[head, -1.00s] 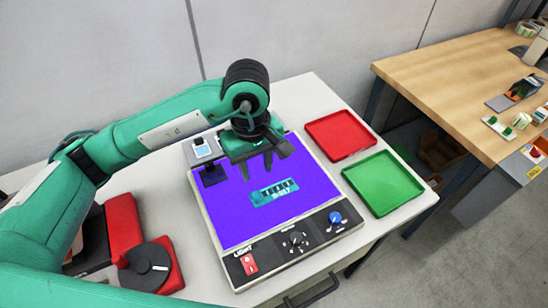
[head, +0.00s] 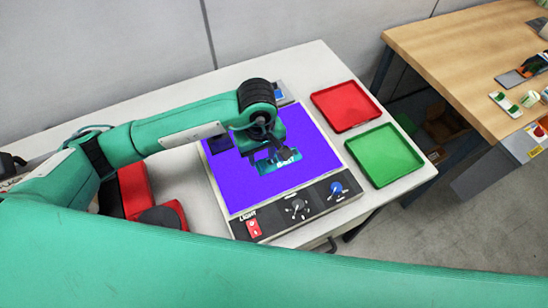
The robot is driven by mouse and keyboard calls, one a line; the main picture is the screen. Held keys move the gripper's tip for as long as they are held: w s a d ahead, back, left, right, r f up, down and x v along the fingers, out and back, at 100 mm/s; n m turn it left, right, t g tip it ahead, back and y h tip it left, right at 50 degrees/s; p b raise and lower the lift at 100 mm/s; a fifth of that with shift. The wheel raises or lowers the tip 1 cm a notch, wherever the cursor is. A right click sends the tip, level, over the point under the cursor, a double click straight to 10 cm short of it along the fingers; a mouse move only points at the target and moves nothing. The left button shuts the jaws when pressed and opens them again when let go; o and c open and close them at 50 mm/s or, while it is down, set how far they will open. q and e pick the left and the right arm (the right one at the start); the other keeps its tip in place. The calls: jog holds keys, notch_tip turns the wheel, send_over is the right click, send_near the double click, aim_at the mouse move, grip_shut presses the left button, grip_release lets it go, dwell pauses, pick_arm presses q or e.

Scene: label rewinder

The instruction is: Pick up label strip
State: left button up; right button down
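The teal label strip (head: 281,166) lies over the lit purple panel of the light box (head: 225,190), and its upper part is covered by my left gripper. My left gripper (head: 271,158) is directly above the strip, with its fingertips down at it. The fingers are small and dark against the strip, so I cannot tell whether they are open or closed on it. My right gripper is not in view.
A red tray (head: 346,106) and a green tray (head: 385,155) stand right of the light box. A red device (head: 135,190) is at the left. A wooden table (head: 440,60) is at the right. My green arm link covers the bottom.

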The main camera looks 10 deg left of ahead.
aim_at(261, 163)
pick_arm(q)
jog(key=shift+w+a+f+p, duration=0.1)
jog(key=shift+f+p, duration=0.55)
jog(key=shift+f, duration=1.1)
jog(key=shift+c, duration=0.5)
grip_shut()
jog(key=shift+r, duration=0.15)
